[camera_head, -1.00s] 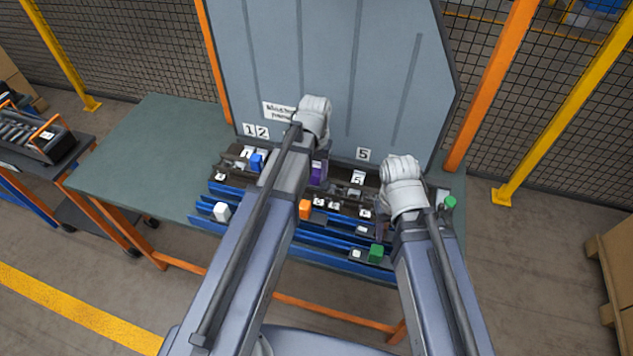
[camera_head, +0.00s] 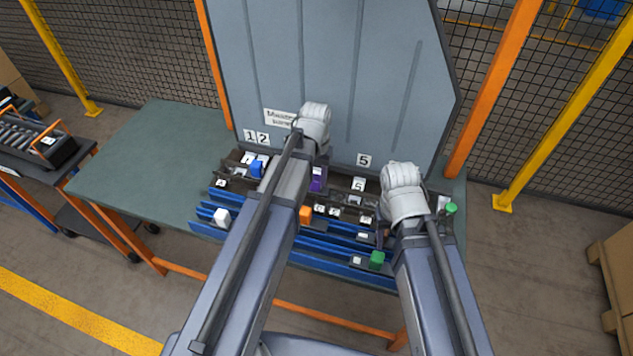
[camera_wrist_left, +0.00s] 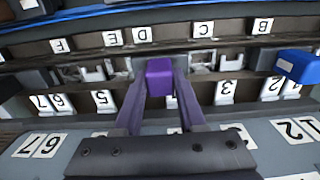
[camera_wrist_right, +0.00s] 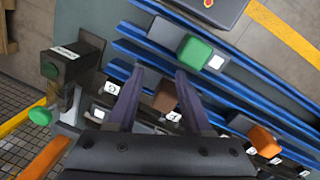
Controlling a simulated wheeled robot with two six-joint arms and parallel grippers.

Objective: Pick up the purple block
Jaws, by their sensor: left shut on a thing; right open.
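The purple block (camera_wrist_left: 160,76) sits between the two dark purple fingertips of my left gripper (camera_wrist_left: 161,84), which is shut on it. Labelled rails and slots lie around the block in the left wrist view; I cannot tell whether it touches them. In the head view, a purple patch (camera_head: 317,179) shows beside my left arm, at the back rails. My right gripper (camera_wrist_right: 160,71) is open over the right part of the rails. A brown block (camera_wrist_right: 165,95) shows between its fingers, not gripped.
A green block (camera_head: 377,259) and an orange block (camera_head: 305,214) stand on the blue rails (camera_head: 340,268). A white block (camera_head: 222,216) and a blue block (camera_head: 257,167) stand left. A tall grey panel (camera_head: 330,70) rises behind. The green tabletop (camera_head: 150,150) is clear at left.

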